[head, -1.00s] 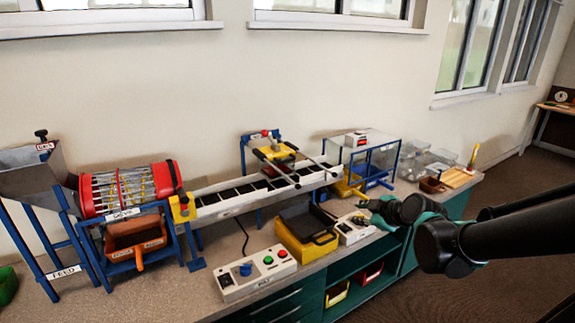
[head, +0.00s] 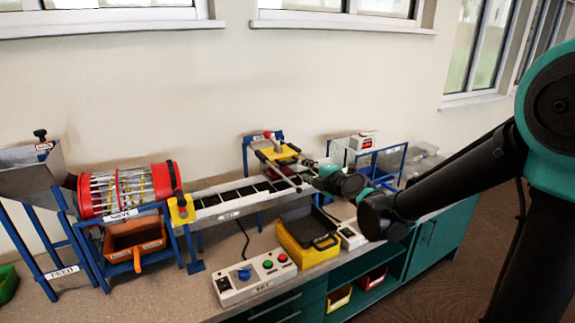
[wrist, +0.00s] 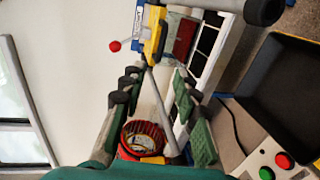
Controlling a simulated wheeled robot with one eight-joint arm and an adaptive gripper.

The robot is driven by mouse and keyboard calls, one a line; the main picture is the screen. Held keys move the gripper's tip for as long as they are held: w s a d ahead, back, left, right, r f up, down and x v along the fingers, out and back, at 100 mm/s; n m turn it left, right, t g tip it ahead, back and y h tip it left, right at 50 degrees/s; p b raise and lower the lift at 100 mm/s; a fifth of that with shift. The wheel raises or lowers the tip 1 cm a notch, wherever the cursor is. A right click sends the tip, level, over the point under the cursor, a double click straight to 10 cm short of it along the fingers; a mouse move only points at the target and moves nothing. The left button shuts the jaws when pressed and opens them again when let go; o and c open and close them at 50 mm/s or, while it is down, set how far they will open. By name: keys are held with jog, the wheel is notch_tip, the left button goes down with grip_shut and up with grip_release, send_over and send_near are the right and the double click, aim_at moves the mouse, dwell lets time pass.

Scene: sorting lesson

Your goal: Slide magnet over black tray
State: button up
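The magnet unit (head: 278,154) is a yellow plate with a red-knobbed lever, standing on a frame over the conveyor. In the wrist view its yellow part (wrist: 154,38) and grey bar (wrist: 160,108) show. The black tray (head: 308,226) sits on a yellow box in front of the conveyor; it also shows at the right of the wrist view (wrist: 282,82). My gripper (head: 312,174) is at the magnet unit's right front. In the wrist view my gripper (wrist: 158,80) is open, with the bar seen between its fingers; I cannot tell whether they touch it.
The conveyor (head: 232,202) runs behind the tray, with the red sieve drum (head: 125,190) at its left end. A control box (head: 254,277) with buttons stands front left of the tray. A clear box in a blue frame (head: 368,155) stands right of the magnet unit.

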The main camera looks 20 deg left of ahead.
aim_at(288, 164)
jog(key=x, duration=1.3)
grip_shut()
